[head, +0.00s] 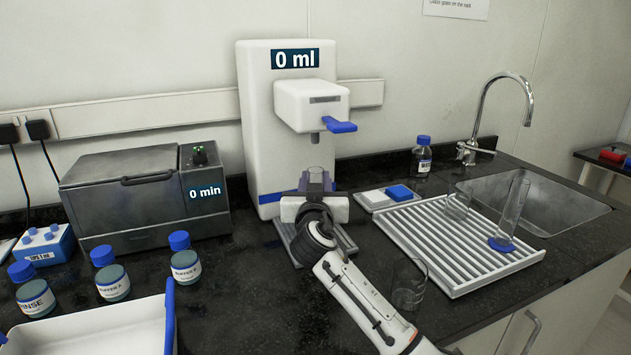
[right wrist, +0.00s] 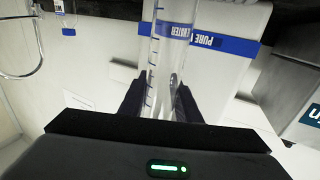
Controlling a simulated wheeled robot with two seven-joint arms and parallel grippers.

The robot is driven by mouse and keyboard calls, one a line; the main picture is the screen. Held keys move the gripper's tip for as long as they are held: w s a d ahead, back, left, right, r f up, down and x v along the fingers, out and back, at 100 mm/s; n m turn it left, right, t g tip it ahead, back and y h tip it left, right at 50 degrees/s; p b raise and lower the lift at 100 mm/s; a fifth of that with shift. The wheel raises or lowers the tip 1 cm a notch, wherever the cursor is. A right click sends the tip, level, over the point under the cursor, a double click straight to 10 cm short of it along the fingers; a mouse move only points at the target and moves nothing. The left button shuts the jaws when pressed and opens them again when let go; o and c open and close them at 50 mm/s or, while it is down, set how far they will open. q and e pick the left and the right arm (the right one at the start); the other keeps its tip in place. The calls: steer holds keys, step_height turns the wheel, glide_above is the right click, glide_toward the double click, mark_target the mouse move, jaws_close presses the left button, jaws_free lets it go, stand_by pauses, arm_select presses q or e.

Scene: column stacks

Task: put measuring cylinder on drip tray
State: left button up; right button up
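The clear measuring cylinder (right wrist: 163,75) with dark graduation marks stands between the dark fingers of my right gripper (right wrist: 160,108) in the right wrist view. The fingers meet its sides, so the gripper looks shut on it. In the head view my right gripper (head: 316,186) is in front of the white water dispenser (head: 256,120), below its spout. Only the clear top of the cylinder shows there; its base is hidden behind my gripper and arm. The grey drip tray (head: 346,243) shows on both sides of my wrist at the dispenser's foot. I cannot tell whether the base touches it.
A white draining rack (head: 411,241) at the right holds a beaker (head: 457,207) and another glass cylinder with a blue base (head: 512,208). A glass beaker (head: 408,283) stands right of my arm. Several blue-capped bottles (head: 113,281) stand at the left, near a white tray (head: 90,328).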

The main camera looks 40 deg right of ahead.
steer(key=shift+o, duration=1.3)
steer(key=shift+r, duration=0.2)
steer(key=shift+s+a+f, duration=0.1)
steer(key=shift+s+a, duration=0.15)
steer(key=b+v, duration=0.1)
steer(key=v, duration=1)
steer(key=shift+s, duration=0.2)
